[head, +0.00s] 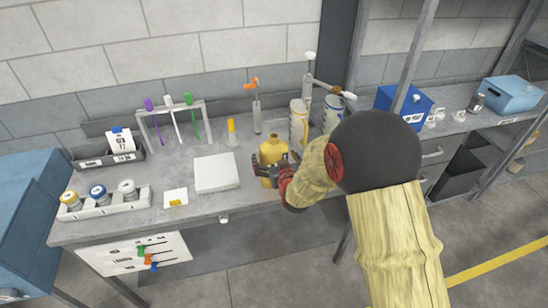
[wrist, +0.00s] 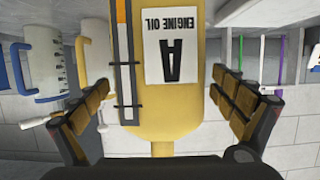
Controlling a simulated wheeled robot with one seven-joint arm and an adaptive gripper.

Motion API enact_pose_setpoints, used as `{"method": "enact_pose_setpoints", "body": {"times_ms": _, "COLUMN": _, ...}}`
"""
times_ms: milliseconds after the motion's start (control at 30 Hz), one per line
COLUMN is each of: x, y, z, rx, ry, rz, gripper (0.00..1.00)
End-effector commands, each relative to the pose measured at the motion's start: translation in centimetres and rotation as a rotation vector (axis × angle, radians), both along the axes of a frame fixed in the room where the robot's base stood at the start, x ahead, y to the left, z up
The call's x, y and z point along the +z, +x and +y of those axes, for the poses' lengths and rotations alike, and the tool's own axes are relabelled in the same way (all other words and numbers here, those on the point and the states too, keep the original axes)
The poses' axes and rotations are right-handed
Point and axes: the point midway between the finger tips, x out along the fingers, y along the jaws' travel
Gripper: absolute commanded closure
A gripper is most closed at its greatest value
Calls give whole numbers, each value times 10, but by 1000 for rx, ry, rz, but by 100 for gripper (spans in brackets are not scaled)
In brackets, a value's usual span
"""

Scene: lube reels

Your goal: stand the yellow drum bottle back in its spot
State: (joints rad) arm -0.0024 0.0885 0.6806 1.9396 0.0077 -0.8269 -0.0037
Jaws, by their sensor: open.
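The yellow drum bottle (head: 272,150) stands upright near the front edge of the grey workbench, just right of a white square pad. My gripper (head: 272,171) is around its lower part in the head view. In the wrist view the bottle (wrist: 150,110) fills the middle, upside down in the picture, with an "A ENGINE OIL" label. The open fingers flank it, with a gap visible on the right side; contact on the left is unclear. A white card with a yellow mark (head: 176,197) lies on the bench to the left. My arm hides some bench to the right.
The white pad (head: 216,172) lies beside the bottle. A tray of jars (head: 104,202) and a rack with coloured sticks (head: 172,118) stand left. Measuring jugs (head: 298,124) stand close behind right. A blue bin (head: 403,103) is farther right.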

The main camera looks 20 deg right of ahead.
Motion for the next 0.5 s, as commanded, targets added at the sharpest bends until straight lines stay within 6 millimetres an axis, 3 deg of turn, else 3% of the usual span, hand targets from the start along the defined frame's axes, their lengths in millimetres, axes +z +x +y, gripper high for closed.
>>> {"method": "enact_pose_setpoints", "body": {"times_ms": 300, "x": 4, "y": -1, "z": 0, "rx": 0, "ry": 0, "rz": 0, "gripper": 4}}
{"method": "enact_pose_setpoints", "body": {"times_ms": 500, "x": 14, "y": -31, "z": 0, "rx": 0, "ry": 0, "rz": -1, "gripper": 4}}
